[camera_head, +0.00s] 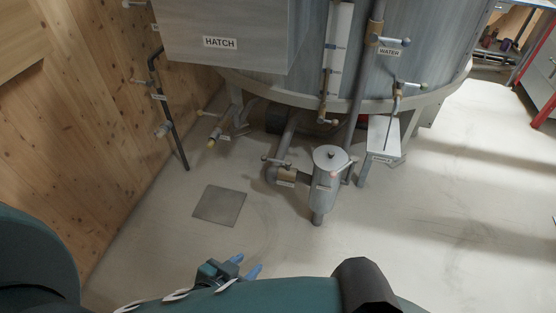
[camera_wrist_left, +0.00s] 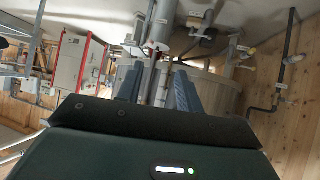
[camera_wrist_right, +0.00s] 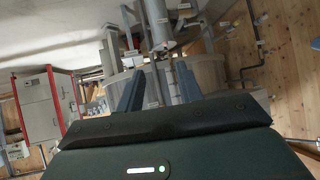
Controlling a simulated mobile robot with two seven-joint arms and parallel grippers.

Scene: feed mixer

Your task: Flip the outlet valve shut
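The tank (camera_head: 430,60) stands above, with a hatch box (camera_head: 225,35) and a water valve (camera_head: 376,40). A wooden wall (camera_head: 100,110) with a dark pipe is at the left. A flat floor plate (camera_head: 219,205) lies before the valve.

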